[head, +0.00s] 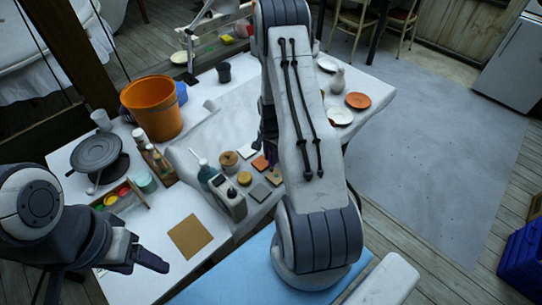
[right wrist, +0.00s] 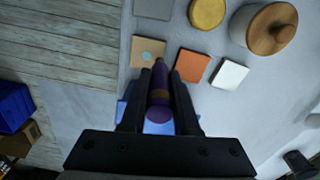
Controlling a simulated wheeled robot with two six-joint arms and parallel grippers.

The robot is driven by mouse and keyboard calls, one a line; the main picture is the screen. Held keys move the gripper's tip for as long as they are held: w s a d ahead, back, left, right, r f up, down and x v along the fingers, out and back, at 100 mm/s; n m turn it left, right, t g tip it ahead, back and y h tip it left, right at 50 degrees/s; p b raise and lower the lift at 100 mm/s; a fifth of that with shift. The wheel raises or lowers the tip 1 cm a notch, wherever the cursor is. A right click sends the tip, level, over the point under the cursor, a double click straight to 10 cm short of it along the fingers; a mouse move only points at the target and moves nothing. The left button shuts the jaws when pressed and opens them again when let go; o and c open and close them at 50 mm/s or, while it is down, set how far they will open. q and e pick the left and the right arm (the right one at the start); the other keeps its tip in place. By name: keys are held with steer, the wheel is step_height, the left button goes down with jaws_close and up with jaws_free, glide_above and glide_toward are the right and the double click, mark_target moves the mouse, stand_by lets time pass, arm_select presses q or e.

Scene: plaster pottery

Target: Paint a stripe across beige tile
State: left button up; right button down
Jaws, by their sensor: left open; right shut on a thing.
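The beige tile (right wrist: 138,45) lies flat on the pale table, with a small teal spot near its middle. In the head view the tile (head: 275,179) is beside my right arm. My right gripper (right wrist: 164,80) is shut on a purple tool (right wrist: 159,95), probably a brush or pen. The tool's narrow end is near the beige tile's edge; I cannot tell whether it touches. In the head view my right arm mostly hides this gripper. My left gripper (head: 150,262) is open and empty at the lower left, over the white table.
An orange tile (right wrist: 192,66), a white tile (right wrist: 230,75) and a grey tile (right wrist: 154,8) lie close around. A lidded jar (right wrist: 265,28) and a yellow disc (right wrist: 207,12) stand behind. A bottle (head: 206,172) and grey device (head: 230,197) are left of the tiles.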

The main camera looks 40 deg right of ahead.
steer(key=shift+f+b, duration=0.45)
steer(key=shift+f, duration=0.15)
steer(key=shift+s, duration=0.1)
stand_by(0.3)
steer(key=shift+s+d+p, duration=0.15)
steer(key=shift+s, duration=1)
steer(key=shift+s+d+p, duration=0.15)
steer(key=shift+s, duration=0.95)
steer(key=shift+r, duration=0.15)
step_height(320, 180, up, 4)
steer(key=p, duration=0.3)
steer(key=shift+r, duration=0.15)
steer(key=shift+a, duration=0.1)
